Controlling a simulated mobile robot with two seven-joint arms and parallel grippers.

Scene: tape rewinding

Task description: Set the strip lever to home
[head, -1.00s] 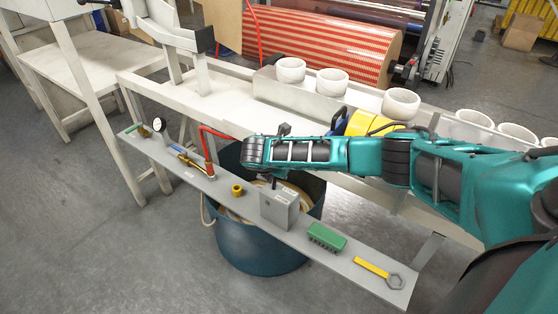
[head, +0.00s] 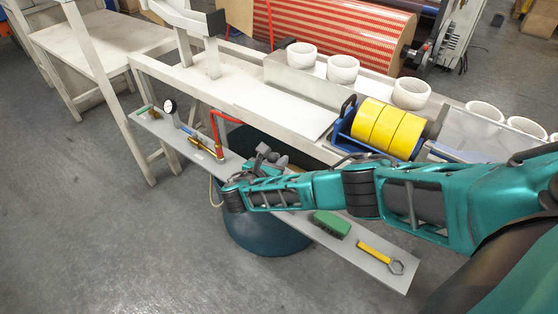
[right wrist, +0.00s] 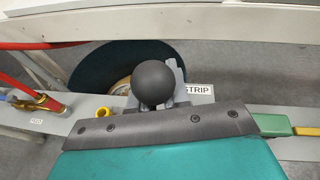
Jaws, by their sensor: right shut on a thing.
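In the right wrist view, the strip lever shows as a round black knob (right wrist: 153,83), close in front of the wrist. A white label reading STRIP (right wrist: 198,90) is just right of it. My right gripper (head: 268,158) is over the narrow grey shelf in the head view and is shut on the strip lever. Its fingertips are mostly hidden, and my forearm covers the lever's grey box in the head view. The lever's exact angle cannot be told. My left gripper is not in view.
A dark blue bin (head: 255,236) stands below. Yellow tape rolls (head: 388,129) and white rings (head: 343,69) are on the bench behind.

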